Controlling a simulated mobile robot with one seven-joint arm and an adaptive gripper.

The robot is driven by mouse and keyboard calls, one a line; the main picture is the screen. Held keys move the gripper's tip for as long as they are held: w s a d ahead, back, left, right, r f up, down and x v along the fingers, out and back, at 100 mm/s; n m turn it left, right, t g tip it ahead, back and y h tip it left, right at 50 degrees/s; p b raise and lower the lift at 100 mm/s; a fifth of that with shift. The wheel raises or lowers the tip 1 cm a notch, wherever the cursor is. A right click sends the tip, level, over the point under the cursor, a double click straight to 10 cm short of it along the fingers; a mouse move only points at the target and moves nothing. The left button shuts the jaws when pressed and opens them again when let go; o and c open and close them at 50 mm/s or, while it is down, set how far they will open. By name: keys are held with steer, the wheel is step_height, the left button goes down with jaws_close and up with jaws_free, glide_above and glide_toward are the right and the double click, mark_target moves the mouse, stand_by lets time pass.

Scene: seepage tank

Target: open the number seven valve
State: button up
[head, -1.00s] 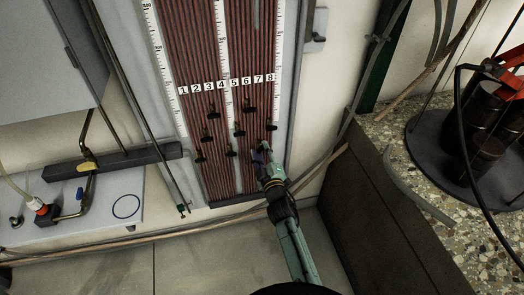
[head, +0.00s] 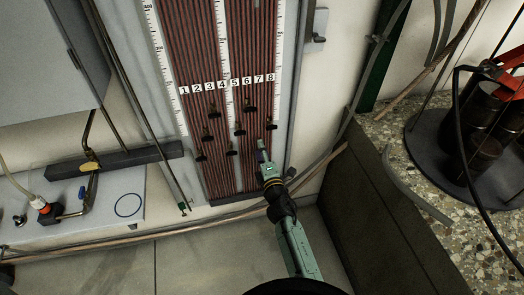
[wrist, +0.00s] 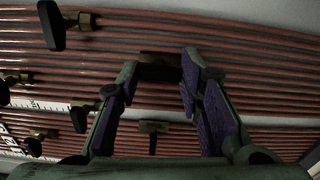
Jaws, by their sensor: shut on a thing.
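The valve panel (head: 207,50) carries labels 1 to 8 and several small black-handled valves. My gripper (head: 262,147) is at the lower right of the panel, below labels 7 and 8. In the wrist view my gripper (wrist: 158,68) is shut on a dark valve handle (wrist: 160,70) between its fingertips. By its place, this looks like the number seven valve; its own label is not legible there. The head view mostly hides this handle behind the fingers. The neighbouring valve under label 8 (head: 271,126) is up and right of the gripper.
Other valves stand close by, one left of my gripper (head: 231,152) and one up-left (head: 240,133). A stone-topped ledge (head: 455,228) is to the right. A grey box (head: 50,60) and a bench with fittings (head: 105,205) are at left.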

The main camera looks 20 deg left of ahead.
steer(key=shift+d+f, duration=0.1)
stand_by(1.6)
steer(key=o, duration=1.1)
steer(key=shift+o, duration=0.2)
steer(key=shift+s, duration=0.1)
steer(key=v, duration=1.1)
steer(key=shift+s+d, duration=0.25)
steer(key=shift+s, duration=0.05)
